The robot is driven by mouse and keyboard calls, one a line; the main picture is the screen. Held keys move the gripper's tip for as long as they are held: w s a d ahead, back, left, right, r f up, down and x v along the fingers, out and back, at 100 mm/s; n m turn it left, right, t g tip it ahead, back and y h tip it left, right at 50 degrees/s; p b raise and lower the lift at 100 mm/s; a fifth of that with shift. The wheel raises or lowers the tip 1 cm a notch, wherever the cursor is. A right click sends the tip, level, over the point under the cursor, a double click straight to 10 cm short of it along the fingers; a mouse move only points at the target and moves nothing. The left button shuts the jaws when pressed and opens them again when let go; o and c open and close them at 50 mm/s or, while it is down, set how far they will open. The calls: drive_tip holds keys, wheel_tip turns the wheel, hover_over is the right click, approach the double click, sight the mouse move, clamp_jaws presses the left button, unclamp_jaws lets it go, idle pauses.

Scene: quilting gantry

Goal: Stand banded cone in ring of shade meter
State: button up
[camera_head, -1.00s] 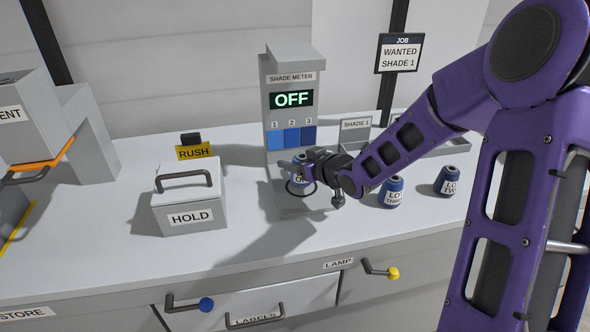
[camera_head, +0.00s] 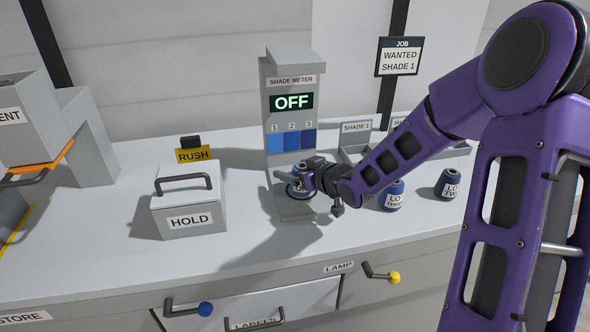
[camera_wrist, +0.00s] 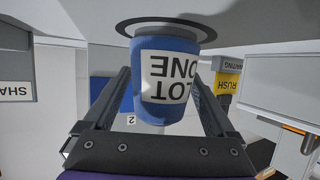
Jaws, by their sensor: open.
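A blue cone labelled LOT ONE (camera_wrist: 165,100) stands between my gripper's spread fingers (camera_wrist: 160,78). A grey rim shows at its base, inside or over a dark ring (camera_wrist: 128,27) on the meter's plate; exact seating is hard to tell. The wrist view is upside down. In the head view, my gripper (camera_head: 302,178) is at the foot of the shade meter (camera_head: 290,62), partly hiding the cone (camera_head: 300,187). The meter reads OFF above three blue swatches. Two other blue cones, LOT THREE (camera_head: 393,195) and LOT TWO (camera_head: 448,184), stand to the right.
A HOLD box (camera_head: 188,207) with a handle and a yellow RUSH tag (camera_head: 194,155) are left of the meter. A SHADE 1 bin (camera_head: 356,139) stands behind right. A sign (camera_head: 403,56) reads WANTED SHADE 1.

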drive_tip(key=p+v, duration=0.2)
drive_tip(key=v, duration=0.9)
drive_tip(key=shift+w+r+p, duration=0.1)
drive_tip(key=shift+w+p, duration=0.05)
drive_tip(key=shift+p, duration=0.15)
drive_tip(key=shift+s+d+r, duration=0.15)
drive_tip(key=shift+s+d, duration=0.15)
drive_tip(key=shift+s, duration=0.25)
